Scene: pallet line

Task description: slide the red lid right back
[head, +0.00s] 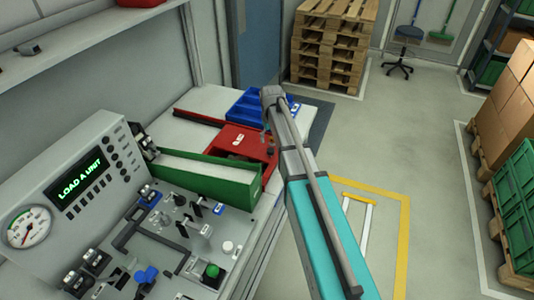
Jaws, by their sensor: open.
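A red box with a red lid (248,136) sits on the light bench, between a green bin and a blue bin. The lid carries a small white label. A darker patch with something in it shows at the box's near side; how far the lid is open is hard to tell. My arm reaches in from the lower right, with its wrist above the box's right end. My gripper (267,140) hangs below the wrist at the lid's right side, small and partly hidden by the arm. It is open; whether it touches the lid I cannot tell.
The green bin (215,180) stands close in front, and the blue bin (248,104) behind. A control panel (75,190) reading "LOAD A UNIT" and a fixture board with clamps fill the left. Stacked pallets (330,45) stand at the back. Floor to the right is mostly clear.

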